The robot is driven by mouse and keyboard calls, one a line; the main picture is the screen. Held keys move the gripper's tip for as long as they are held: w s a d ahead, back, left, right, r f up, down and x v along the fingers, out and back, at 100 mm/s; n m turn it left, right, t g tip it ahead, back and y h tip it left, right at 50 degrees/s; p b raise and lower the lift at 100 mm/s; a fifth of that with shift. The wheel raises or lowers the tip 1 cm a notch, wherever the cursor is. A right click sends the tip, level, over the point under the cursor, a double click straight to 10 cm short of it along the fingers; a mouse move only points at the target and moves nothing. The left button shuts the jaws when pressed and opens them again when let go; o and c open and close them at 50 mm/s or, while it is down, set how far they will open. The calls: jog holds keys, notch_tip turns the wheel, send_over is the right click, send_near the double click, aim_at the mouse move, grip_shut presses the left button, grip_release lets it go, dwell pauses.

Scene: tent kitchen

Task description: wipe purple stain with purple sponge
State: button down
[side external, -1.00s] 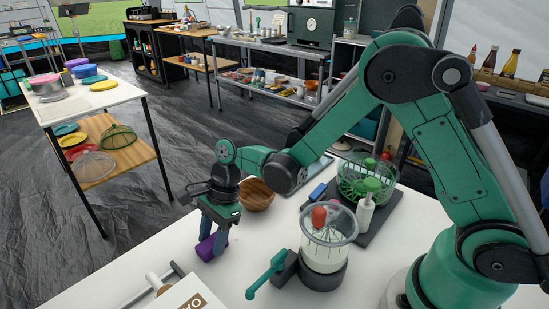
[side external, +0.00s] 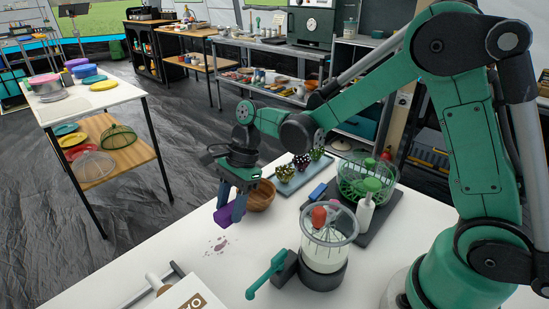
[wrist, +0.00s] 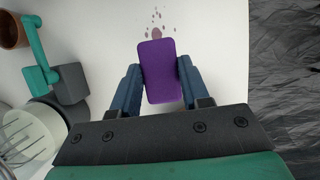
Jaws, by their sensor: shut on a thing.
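The purple sponge (side external: 229,212) is held between the fingers of my gripper (side external: 231,200). My gripper is shut on it, and the sponge looks raised above the white table. In the wrist view the purple sponge (wrist: 160,72) sits between the two blue fingers of my gripper (wrist: 160,85). The stain (side external: 217,245) is a patch of dull purple-brown spots on the table, below and slightly left of the sponge in the side view. In the wrist view the stain (wrist: 157,31) shows just past the sponge's far edge, which may hide part of it.
A wooden bowl (side external: 262,196) stands close behind my gripper. A clear container with a whisk (side external: 327,240) and a teal-handled tool (side external: 266,273) are to the right. A green basket (side external: 364,177) and a tray (side external: 301,172) are farther back. The table (side external: 165,243) around the stain is clear.

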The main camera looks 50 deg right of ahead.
aim_at(234, 234)
jog(key=shift+r, duration=1.6)
jog(key=shift+f, duration=0.1)
jog(key=shift+f, duration=3.4)
jog(key=shift+a+f, duration=0.6)
jog(key=shift+a, duration=2.65)
jog(key=shift+d, duration=3.2)
jog(key=shift+r, duration=4.1)
